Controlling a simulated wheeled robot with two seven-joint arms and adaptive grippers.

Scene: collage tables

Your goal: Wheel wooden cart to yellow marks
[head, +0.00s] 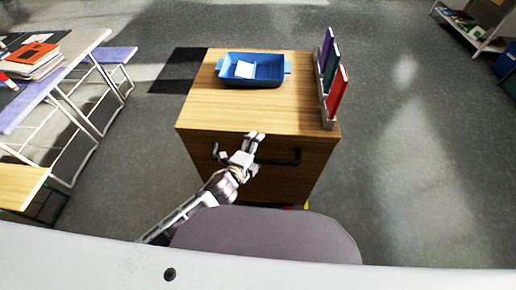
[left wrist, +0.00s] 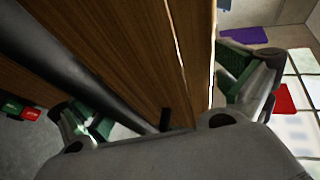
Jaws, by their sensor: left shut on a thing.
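The wooden cart (head: 215,118) stands in front of me in the head view, with a black bar handle (head: 296,157) on its near face. My left gripper (head: 252,146) is at that handle and shut on it. In the left wrist view the dark handle bar (left wrist: 85,75) runs between the spread fingers, close to the cart's wooden face (left wrist: 130,45). A small bit of yellow (head: 306,206) shows low by the cart's near right corner; I cannot tell whether it is a floor mark. My right gripper is not in view.
A blue tray (head: 235,80) with a white item and a rack of upright books (head: 330,112) sit on the cart. Tables (head: 85,45) and a purple bench (head: 115,55) stand left. A shelf (head: 470,37) is far right. Floor right of the cart is clear.

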